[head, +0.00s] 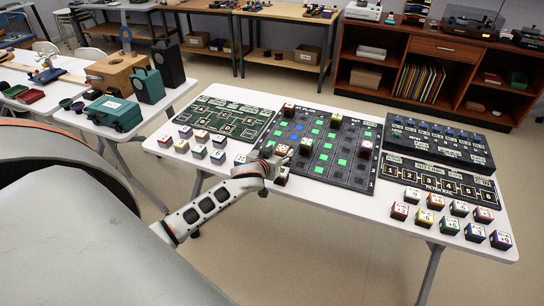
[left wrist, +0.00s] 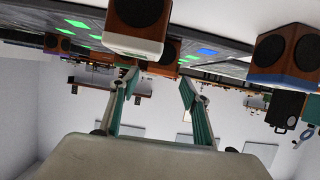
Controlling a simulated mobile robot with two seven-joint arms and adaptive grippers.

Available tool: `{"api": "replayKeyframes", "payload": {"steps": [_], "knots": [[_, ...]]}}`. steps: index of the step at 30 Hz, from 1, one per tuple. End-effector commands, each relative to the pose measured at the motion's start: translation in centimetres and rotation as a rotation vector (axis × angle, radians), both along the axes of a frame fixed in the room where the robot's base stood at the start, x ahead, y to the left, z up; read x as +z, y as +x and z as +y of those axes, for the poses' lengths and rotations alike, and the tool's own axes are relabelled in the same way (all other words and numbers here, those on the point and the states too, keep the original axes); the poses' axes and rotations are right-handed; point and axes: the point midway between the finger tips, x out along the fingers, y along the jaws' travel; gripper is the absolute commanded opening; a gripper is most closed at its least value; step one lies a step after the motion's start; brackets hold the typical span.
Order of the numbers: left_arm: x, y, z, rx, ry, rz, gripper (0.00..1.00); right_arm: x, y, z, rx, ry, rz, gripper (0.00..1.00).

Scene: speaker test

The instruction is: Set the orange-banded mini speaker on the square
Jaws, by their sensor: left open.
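My left gripper (head: 272,162) is over the front left edge of the dark grid board (head: 340,178), close to small speaker cubes. In the left wrist view its two teal fingers (left wrist: 160,84) are apart with nothing held between them. A white-banded speaker (left wrist: 135,42) and a blue-banded speaker (left wrist: 284,72) show large there; smaller speakers stand beyond the fingertips. I cannot tell which cube has the orange band. The grid board has several lit green squares (head: 325,157) and a blue square (head: 297,128). My right gripper is not in view.
Several cubes (head: 201,137) stand at the table's left, by a green panel (head: 222,121). More cubes (head: 449,225) stand at the front right, below a numbered panel (head: 440,183). A speaker (head: 366,149) occupies the grid's right side. A side table holds a teal case (head: 112,115).

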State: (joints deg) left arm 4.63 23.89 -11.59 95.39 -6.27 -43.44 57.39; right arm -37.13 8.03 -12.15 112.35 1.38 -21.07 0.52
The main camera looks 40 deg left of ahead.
Motion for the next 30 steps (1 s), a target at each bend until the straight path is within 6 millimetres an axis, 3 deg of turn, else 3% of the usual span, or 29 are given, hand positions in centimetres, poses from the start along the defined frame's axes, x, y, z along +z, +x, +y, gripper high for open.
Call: {"api": "replayKeyframes", "payload": {"steps": [9, 16, 20, 25, 30], "knots": [[2.3, -5.4, -1.3, 0.001, -0.002, 0.001, 0.47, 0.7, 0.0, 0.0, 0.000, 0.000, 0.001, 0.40], [2.6, -7.3, -2.0, -0.007, 0.001, 0.007, 0.47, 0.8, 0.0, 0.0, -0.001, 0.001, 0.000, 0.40], [-0.6, -9.9, -4.8, -0.083, 0.017, 0.058, 0.47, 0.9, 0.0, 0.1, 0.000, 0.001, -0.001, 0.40], [-7.7, -17.6, -12.1, -0.283, 0.056, 0.156, 0.47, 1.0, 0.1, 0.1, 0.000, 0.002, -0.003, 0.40], [-11.7, -25.6, -18.6, -0.451, 0.093, 0.195, 0.47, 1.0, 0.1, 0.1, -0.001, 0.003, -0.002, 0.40]]}}
